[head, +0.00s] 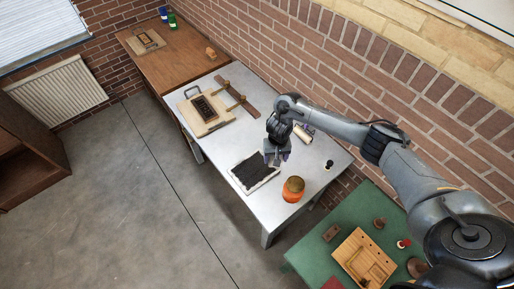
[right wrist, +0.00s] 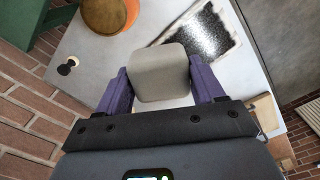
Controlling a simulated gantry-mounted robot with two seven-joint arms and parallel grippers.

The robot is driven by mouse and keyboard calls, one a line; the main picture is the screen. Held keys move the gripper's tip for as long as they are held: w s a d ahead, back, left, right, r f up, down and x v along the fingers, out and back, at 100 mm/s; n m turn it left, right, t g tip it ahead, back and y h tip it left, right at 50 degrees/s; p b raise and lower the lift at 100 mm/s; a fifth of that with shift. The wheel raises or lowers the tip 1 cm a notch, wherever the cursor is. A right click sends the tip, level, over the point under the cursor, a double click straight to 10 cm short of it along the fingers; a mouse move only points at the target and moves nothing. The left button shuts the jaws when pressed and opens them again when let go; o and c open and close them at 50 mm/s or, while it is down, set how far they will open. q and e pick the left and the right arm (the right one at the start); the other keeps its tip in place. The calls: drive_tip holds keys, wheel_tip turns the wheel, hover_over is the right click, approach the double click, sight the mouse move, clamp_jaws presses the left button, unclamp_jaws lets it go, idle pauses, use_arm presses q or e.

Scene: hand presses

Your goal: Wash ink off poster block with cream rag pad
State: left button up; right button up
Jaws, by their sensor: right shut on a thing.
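The poster block (head: 254,173) lies flat on the pale metal table (head: 225,153). It is a rectangular slab with a dark, ink-black face and a light border. In the right wrist view the block (right wrist: 205,42) looks black and speckled, lighter near one end. My right gripper (head: 277,157) is just to the right of the block in the head view. It is shut on the rag pad (right wrist: 160,73), a rounded, greyish-cream square between its purple fingers. Whether the pad touches the block I cannot tell. My left gripper is not in view.
An orange jar (head: 292,191) stands close to the block, near the table's front edge. A small dark-and-white object (head: 328,164) and a pale roller (head: 304,131) are to the right. A wooden board with a frame (head: 207,115) lies behind. A green table (head: 315,258) holds a wooden tray.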

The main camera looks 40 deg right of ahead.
drive_tip(key=p, duration=0.3)
hover_over(296, 184)
drive_tip(key=w, duration=0.1)
wheel_tip(296, 184, down, 3)
drive_tip(key=f+b, duration=0.3)
drive_tip(key=shift+s+a, duration=0.1)
drive_tip(key=shift+s, duration=0.3)
wheel_tip(296, 184, down, 3)
drive_tip(key=b, duration=0.4)
drive_tip(key=shift+f+b, duration=0.2)
drive_tip(key=shift+b, duration=0.1)
drive_tip(key=shift+f, duration=0.45)
idle(0.6)
idle(0.7)
drive_tip(key=shift+f+p, duration=0.1)
drive_tip(key=shift+p, duration=0.2)
idle(0.4)
